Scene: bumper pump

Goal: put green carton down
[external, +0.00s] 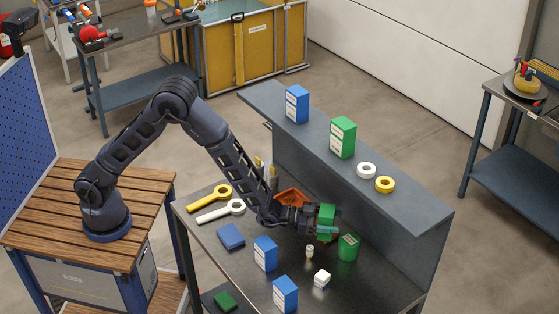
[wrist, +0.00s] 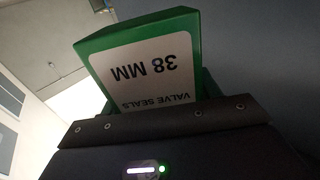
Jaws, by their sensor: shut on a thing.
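My gripper (external: 318,229) is shut on a green carton (external: 326,213) above the right part of the dark worktable (external: 208,248), in front of the raised shelf. The carton's top stands above the jaws. In the wrist view the green carton (wrist: 142,66) shows a white label reading "VALVE SEALS 38 MM", upside down. Its lower part is hidden behind the dark gripper body. I cannot tell whether its base touches anything. Another green carton (external: 343,138) stands upright on the raised shelf (external: 310,146).
Blue cartons (external: 265,254) stand in front. An orange bin (external: 291,197) lies behind.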

